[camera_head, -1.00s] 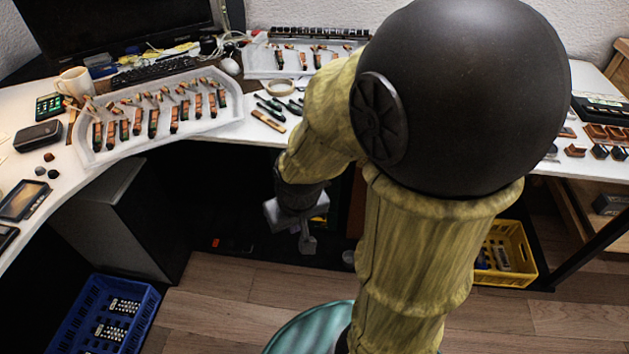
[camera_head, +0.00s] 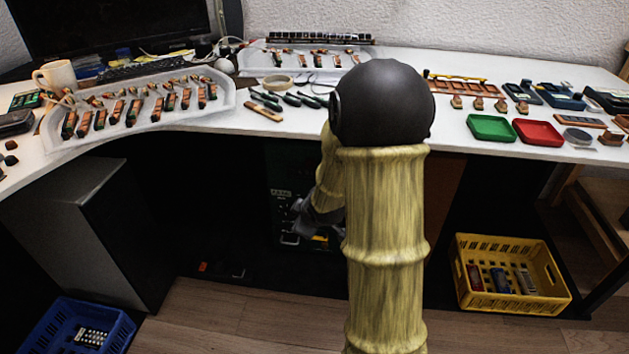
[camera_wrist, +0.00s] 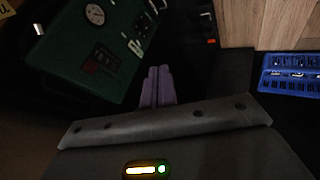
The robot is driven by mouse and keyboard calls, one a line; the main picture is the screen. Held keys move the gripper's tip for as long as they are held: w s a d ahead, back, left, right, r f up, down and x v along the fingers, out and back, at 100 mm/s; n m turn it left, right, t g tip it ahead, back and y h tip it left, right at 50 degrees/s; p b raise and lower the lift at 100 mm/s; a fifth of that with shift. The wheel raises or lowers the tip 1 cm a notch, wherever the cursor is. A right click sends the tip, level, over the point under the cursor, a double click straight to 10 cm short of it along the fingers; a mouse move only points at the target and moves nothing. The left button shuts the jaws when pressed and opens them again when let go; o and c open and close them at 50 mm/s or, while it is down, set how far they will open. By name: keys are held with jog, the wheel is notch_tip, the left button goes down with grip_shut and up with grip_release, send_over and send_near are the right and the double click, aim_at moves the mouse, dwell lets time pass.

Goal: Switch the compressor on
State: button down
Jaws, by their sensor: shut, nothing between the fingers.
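The compressor is a dark green box (camera_wrist: 75,50) at the upper left of the wrist view, with a round white gauge (camera_wrist: 95,14) and a dark red-and-black switch (camera_wrist: 102,60) on its face. In the head view its dark front (camera_head: 284,190) shows under the desk, partly hidden by my arm. My gripper (camera_wrist: 158,72) is shut and empty, its purple fingers pressed together. In the wrist view the fingers appear just right of the switch and the box's lower edge. I cannot tell whether they touch the box.
The white desk (camera_head: 300,125) overhangs the compressor. A grey cabinet (camera_head: 85,200) stands to the left. A blue crate (camera_head: 118,338) and a yellow crate (camera_head: 510,300) stand on the floor at either side. Wooden floor between them is clear. A small orange-red item (camera_head: 203,266) lies near the compressor.

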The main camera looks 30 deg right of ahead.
jog(key=w+d+f+n+t+y, duration=0.3)
jog(key=w+d+n+t, duration=0.3)
jog(key=d+n+t, duration=0.2)
jog(key=d+n, duration=0.2)
jog(key=d, duration=0.2)
jog(key=shift+w+d+t, duration=0.15)
jog(key=shift+w+t, duration=0.15)
jog(key=shift+w, duration=0.05)
jog(key=b, duration=0.4)
send_near(307, 167)
jog(key=w+a, duration=0.2)
jog(key=a, duration=0.1)
jog(key=w, duration=0.1)
jog(key=w+d+b, duration=0.2)
jog(key=shift+w+f, duration=0.2)
jog(key=shift+f, duration=0.2)
jog(key=shift+w, duration=0.2)
jog(key=shift+a, duration=0.15)
